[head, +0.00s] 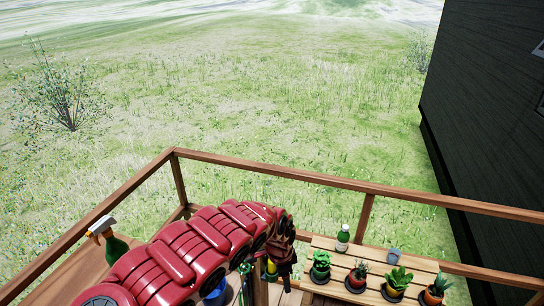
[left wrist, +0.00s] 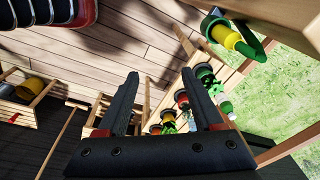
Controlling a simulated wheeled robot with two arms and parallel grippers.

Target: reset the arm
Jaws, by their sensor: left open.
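My left arm comes in from the lower left of the head view, stretched out over the wooden deck. Its gripper (head: 284,264) is at the far end, pointing down, left of the plant bench. In the left wrist view the two dark fingers of my left gripper (left wrist: 160,74) stand apart with nothing between them. Deck boards, and potted plants farther off, show beyond the fingers. My right arm and gripper are not in view.
A wooden railing (head: 300,176) encloses the deck. A bench (head: 324,244) holds several potted plants and a green bottle (head: 343,237). A dark house wall (head: 490,120) rises at right.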

